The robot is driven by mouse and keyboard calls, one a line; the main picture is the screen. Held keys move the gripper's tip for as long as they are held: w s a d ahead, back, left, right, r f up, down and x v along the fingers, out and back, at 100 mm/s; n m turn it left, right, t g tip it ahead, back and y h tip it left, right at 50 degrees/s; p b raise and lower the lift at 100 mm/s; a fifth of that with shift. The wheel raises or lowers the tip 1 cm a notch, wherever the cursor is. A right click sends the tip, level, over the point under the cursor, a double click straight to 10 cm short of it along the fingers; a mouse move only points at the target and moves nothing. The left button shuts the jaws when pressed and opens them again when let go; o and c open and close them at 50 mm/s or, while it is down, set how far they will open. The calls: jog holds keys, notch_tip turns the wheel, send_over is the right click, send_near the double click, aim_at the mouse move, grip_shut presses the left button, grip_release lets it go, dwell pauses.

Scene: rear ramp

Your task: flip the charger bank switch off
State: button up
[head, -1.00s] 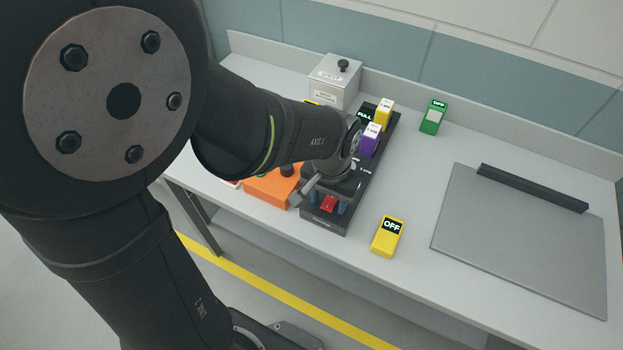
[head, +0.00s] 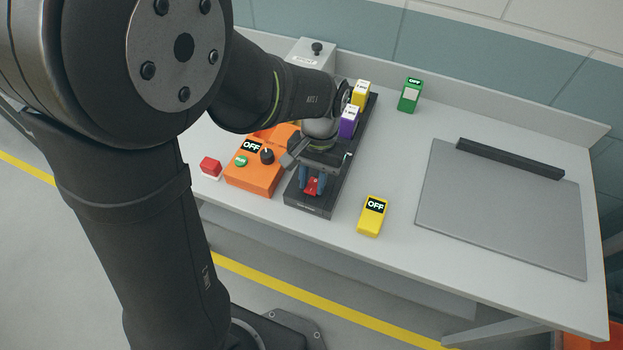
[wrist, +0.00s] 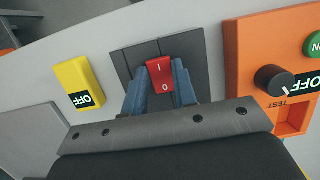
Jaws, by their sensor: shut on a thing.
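The charger bank (head: 322,203) is a long dark base on the bench, with a yellow battery pack (head: 361,93) and a purple one (head: 348,122) towards its far end. Its red rocker switch (head: 312,187) is at the near end. In the wrist view the red switch (wrist: 160,74) shows the marks I and 0. My gripper (head: 312,176) points down at the switch, and its blue-grey fingers (wrist: 161,90) are shut on the switch from both sides. The arm hides the middle of the bank.
An orange box (head: 250,176) with a black knob, green button and OFF label stands left of the bank, with a small red-and-white block (head: 210,167) beyond it. A yellow OFF pack (head: 372,216) lies right. A green pack (head: 410,96) and grey plate (head: 505,210) are further right.

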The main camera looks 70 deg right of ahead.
jog(key=o, duration=1)
jog(key=v, duration=1.7)
jog(key=shift+d+r, duration=0.15)
jog(key=x, duration=1.7)
jog(key=shift+f, duration=0.2)
